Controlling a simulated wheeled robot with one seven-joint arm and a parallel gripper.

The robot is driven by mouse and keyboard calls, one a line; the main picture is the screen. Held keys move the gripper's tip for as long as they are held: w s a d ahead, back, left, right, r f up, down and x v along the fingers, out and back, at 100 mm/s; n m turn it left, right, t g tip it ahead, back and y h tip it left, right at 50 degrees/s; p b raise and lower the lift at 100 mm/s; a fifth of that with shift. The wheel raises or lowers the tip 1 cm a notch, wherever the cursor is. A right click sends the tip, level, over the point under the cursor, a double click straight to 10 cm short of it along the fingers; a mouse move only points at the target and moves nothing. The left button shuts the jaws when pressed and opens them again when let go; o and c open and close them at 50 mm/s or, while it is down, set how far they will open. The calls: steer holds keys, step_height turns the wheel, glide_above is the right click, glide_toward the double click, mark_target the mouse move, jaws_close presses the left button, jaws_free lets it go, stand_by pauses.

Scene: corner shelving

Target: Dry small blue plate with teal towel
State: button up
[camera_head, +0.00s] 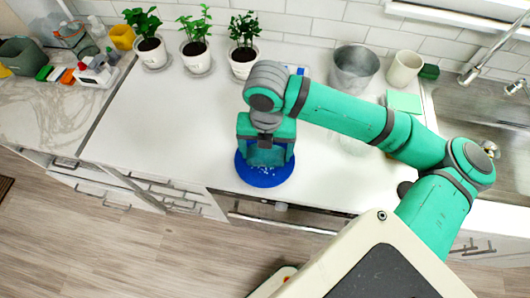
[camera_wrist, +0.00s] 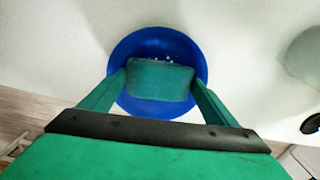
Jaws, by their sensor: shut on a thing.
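The small blue plate (camera_head: 264,180) lies on the white counter near its front edge, with small white specks like drops on it. It also shows in the wrist view (camera_wrist: 158,42). My gripper (camera_head: 266,160) is directly above the plate, pointing down. In the wrist view my gripper (camera_wrist: 160,84) is shut on the folded teal towel (camera_wrist: 160,78), one finger on each side. The towel is over the middle of the plate and hides part of it. I cannot tell whether the towel touches the plate.
Three potted plants (camera_head: 245,58) stand along the back wall. A metal pot (camera_head: 354,68), a white cup (camera_head: 405,68), a pale green square (camera_head: 404,101) and a dark green block (camera_head: 429,72) are near the sink (camera_head: 480,105). The counter left of the plate is clear.

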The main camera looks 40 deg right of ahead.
steer(key=shift+w+d, duration=0.4)
steer(key=shift+d, duration=0.35)
steer(key=shift+r, duration=3.5)
